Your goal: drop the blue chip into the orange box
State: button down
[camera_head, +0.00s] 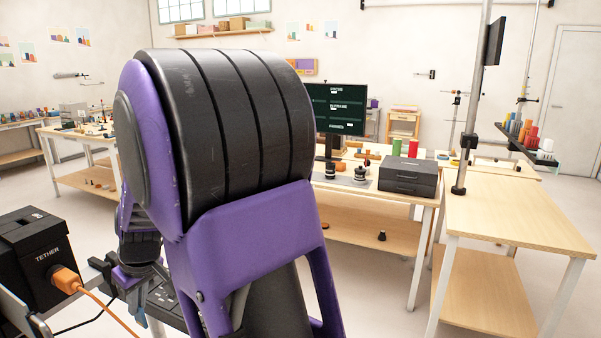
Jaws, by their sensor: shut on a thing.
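My gripper (133,296) is at the lower left, beside my purple and black arm, and only part of it shows. It is small and partly hidden. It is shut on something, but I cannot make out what. A grey-blue piece hangs below it, and I cannot tell whether this is a finger or a held thing. I cannot identify the blue chip or the orange box in this view. My arm hides much of the middle.
A wooden table (515,205) with a bare top and a post (472,110) stands at the right. Behind it, a workbench holds a black case (408,176), a monitor (340,108) and small props. A black TETHER box (38,255) with an orange plug (66,281) is at the lower left.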

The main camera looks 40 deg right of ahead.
aim_at(341, 169)
jog(key=z, duration=1.05)
jog(key=j+z, duration=0.15)
jog(key=z, duration=0.25)
jog(key=j+z, duration=0.1)
jog(key=z, duration=0.3)
jog(key=j, duration=0.5)
